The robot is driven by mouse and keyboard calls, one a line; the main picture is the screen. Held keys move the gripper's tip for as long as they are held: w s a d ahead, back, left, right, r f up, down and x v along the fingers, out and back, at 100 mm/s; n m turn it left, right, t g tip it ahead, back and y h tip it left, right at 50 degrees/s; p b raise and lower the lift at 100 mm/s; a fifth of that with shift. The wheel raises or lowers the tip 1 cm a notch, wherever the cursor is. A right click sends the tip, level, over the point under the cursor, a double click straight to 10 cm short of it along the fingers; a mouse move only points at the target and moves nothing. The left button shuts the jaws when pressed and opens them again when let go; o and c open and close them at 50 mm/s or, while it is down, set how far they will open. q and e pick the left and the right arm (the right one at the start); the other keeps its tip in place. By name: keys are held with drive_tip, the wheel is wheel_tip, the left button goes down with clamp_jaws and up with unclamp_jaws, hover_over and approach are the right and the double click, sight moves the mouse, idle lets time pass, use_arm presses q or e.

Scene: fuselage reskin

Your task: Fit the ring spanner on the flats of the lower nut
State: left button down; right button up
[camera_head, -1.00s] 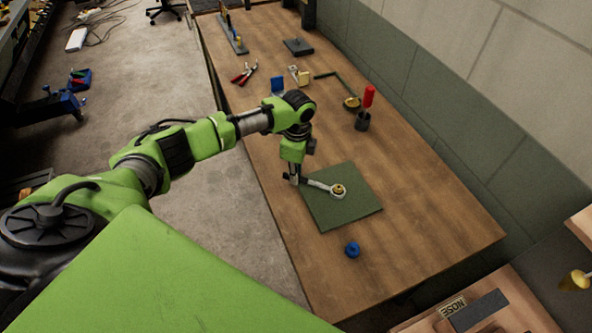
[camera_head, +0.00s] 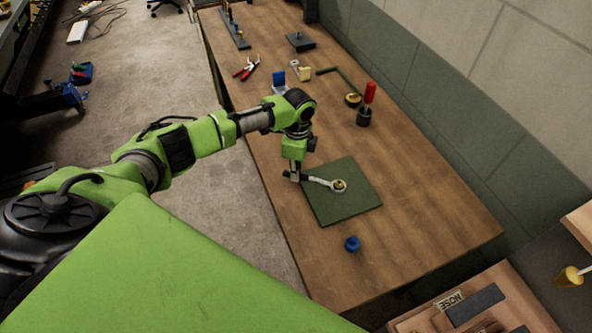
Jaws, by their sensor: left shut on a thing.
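The ring spanner (camera_head: 319,181) is silver. Its handle end is held in my left gripper (camera_head: 293,176), which is shut on it at the left edge of a dark green mat (camera_head: 345,208). The spanner's ring end lies around or just over a brass nut (camera_head: 339,185) on the mat. I cannot tell whether the ring is seated on the nut's flats or only rests above them. A lower nut cannot be told apart from an upper one at this size. My right gripper does not show.
A blue knob-like piece (camera_head: 352,243) stands on the wooden table (camera_head: 420,240) in front of the mat. Behind the mat are a red-handled tool in a dark holder (camera_head: 364,116), red pliers (camera_head: 246,69) and small blocks. The table right of the mat is clear.

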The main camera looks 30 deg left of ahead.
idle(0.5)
use_arm(q)
drive_tip(key=c, duration=1.9)
unclamp_jaws()
wheel_tip(320, 180, up, 3)
drive_tip(key=p, duration=0.3)
drive_tip(key=shift+r+p, duration=0.35)
drive_tip(key=shift+r, duration=0.7)
